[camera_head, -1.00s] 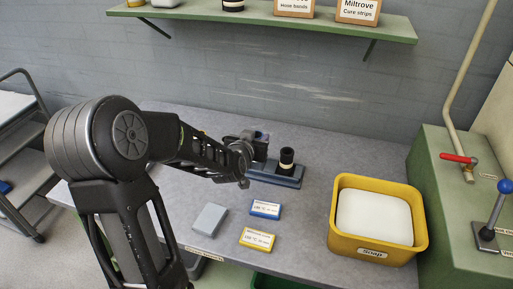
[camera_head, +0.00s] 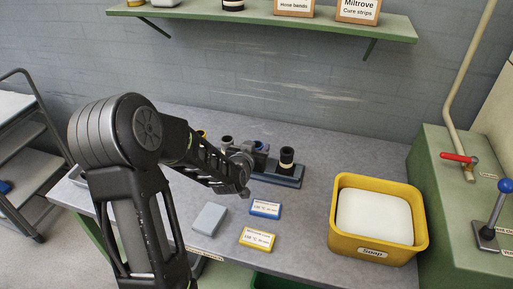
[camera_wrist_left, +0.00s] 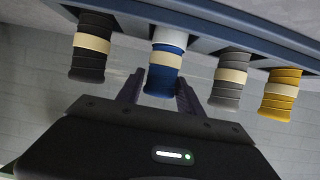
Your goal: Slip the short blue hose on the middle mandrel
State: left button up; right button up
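The short blue hose (camera_wrist_left: 163,78) sits on a pale mandrel (camera_wrist_left: 170,37) of the blue rack (camera_wrist_left: 230,20), between a black hose (camera_wrist_left: 91,48) and a grey hose (camera_wrist_left: 230,80). A stretch of the pale mandrel shows bare between hose and rack. My left gripper (camera_wrist_left: 160,88) has its fingers spread wider than the hose, one to each side of its free end, with gaps. In the head view, the left gripper (camera_head: 247,163) is in front of the rack (camera_head: 285,180) and partly hides it; the blue hose (camera_head: 262,147) shows just beyond. My right gripper is out of view.
A yellow hose (camera_wrist_left: 281,95) is at the row's end. On the table lie a blue-edged card box (camera_head: 265,208), a yellow one (camera_head: 257,239) and a grey block (camera_head: 209,219). A yellow soap tub (camera_head: 422,235) stands at right. A shelf (camera_head: 200,14) hangs above.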

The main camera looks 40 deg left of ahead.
pick_arm(q)
jog(key=o, duration=0.3)
jog(key=shift+r, duration=0.1)
jog(key=shift+r+p, duration=0.2)
jog(key=shift+p, duration=0.15)
jog(key=shift+s+d+r, duration=0.1)
jog(key=shift+s, duration=0.25)
jog(key=b+v, duration=1.1)
jog(key=shift+s+d+b, duration=0.1)
jog(key=shift+b, duration=0.3)
